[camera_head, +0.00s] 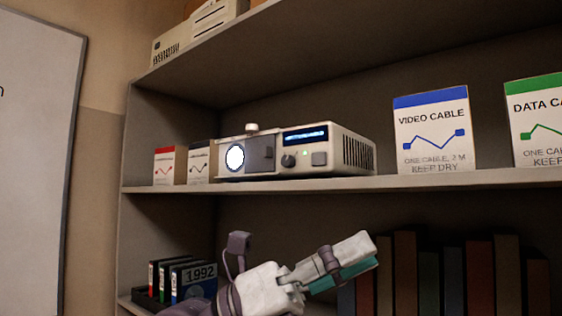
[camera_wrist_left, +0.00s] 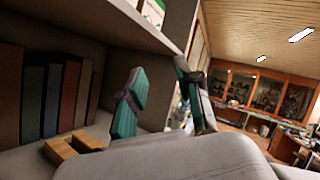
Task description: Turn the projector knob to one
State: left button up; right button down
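The projector (camera_head: 345,150) is a pale box on the middle shelf. Its front has a bright round lens, a lit blue display (camera_head: 306,134) and a small green light. The dark round knob (camera_head: 288,160) sits below the display, left of a grey square button (camera_head: 319,159). Its pointer is too small to read. My left gripper (camera_head: 366,253) is below the shelf edge, to the lower right of the knob and apart from it. In the left wrist view its two teal-padded fingers (camera_wrist_left: 158,88) stand apart with nothing between them. My right gripper is not in view.
The shelf board (camera_head: 420,183) lies between my gripper and the projector. A video cable box (camera_head: 432,130) and data cable box (camera_head: 537,120) stand right; two small boxes (camera_head: 164,166) stand left. The wrist view's right side shows open room.

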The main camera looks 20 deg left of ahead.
pick_arm(q)
notch_tip(320, 180, up, 3)
jog(key=w+a+m+t+y, duration=0.1)
jog(key=w+a+t+y, duration=0.1)
jog(key=t+y, duration=0.25)
jog(key=n+t+y, duration=0.6)
jog(key=t+y, duration=0.2)
jog(key=y, duration=0.4)
send_near(285, 162)
jog(key=p+x, duration=0.5)
jog(key=x, duration=0.2)
jog(key=shift+w+d+r+p, duration=0.1)
jog(key=shift+w+r+p, duration=0.1)
jog(key=shift+w+p, duration=0.15)
jog(key=shift+w+d+f, duration=0.15)
jog(key=shift+w+d, duration=0.05)
jog(key=shift+w, duration=0.3)
grip_shut()
